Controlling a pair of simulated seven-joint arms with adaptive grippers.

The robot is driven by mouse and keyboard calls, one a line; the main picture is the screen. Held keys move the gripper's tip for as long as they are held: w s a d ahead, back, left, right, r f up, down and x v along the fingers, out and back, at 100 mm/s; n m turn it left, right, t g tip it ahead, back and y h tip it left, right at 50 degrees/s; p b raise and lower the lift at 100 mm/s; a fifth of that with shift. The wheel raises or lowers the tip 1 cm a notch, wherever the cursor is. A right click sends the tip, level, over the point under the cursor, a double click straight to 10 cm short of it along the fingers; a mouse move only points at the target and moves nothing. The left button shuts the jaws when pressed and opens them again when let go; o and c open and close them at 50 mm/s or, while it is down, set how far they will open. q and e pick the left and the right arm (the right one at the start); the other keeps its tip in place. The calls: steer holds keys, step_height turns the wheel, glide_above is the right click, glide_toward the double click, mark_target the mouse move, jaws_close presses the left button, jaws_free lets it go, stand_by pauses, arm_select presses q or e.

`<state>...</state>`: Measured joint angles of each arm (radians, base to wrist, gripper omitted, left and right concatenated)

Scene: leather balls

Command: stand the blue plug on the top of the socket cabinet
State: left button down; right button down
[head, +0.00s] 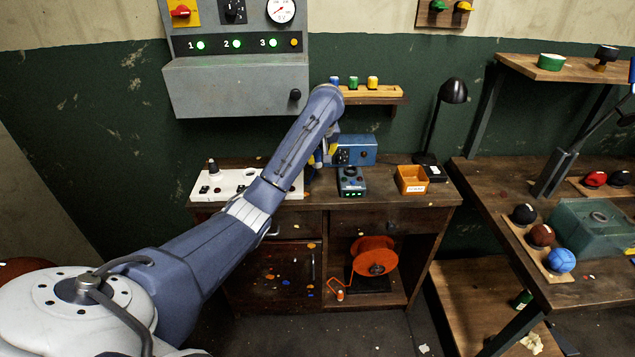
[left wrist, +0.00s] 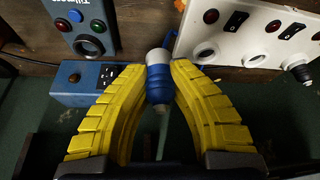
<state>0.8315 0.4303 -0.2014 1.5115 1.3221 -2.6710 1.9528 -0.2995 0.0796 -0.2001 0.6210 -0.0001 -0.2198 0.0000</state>
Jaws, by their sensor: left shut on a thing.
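The blue plug (left wrist: 158,88), blue with white ends, is held between the yellow fingers of my left gripper (left wrist: 159,68) in the left wrist view. In the head view my left gripper (head: 324,154) is above the back of the wooden bench, just left of a blue box (head: 362,146), and the plug is hidden or too small to tell. That box, likely the socket cabinet, also shows in the left wrist view (left wrist: 75,88), beside the fingers, with a dark fitting on its face. The plug looks clear of the box's top. My right gripper is not in view.
A white panel (head: 228,185) with switches lies left on the bench. A small device with lit lamps (head: 351,183) and an orange tray (head: 411,180) stand to the right. A black lamp (head: 453,92) rises behind. A wooden shelf (head: 383,95) with coloured pieces hangs above the blue box.

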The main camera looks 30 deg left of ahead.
arm_select(q)
steer(key=shift+a+f, duration=0.1)
steer(key=shift+f, duration=5.15)
steer(key=c, duration=1.3)
jaws_free()
steer(key=shift+f, duration=0.1)
steer(key=shift+o, duration=0.2)
steer(key=v, duration=1.2)
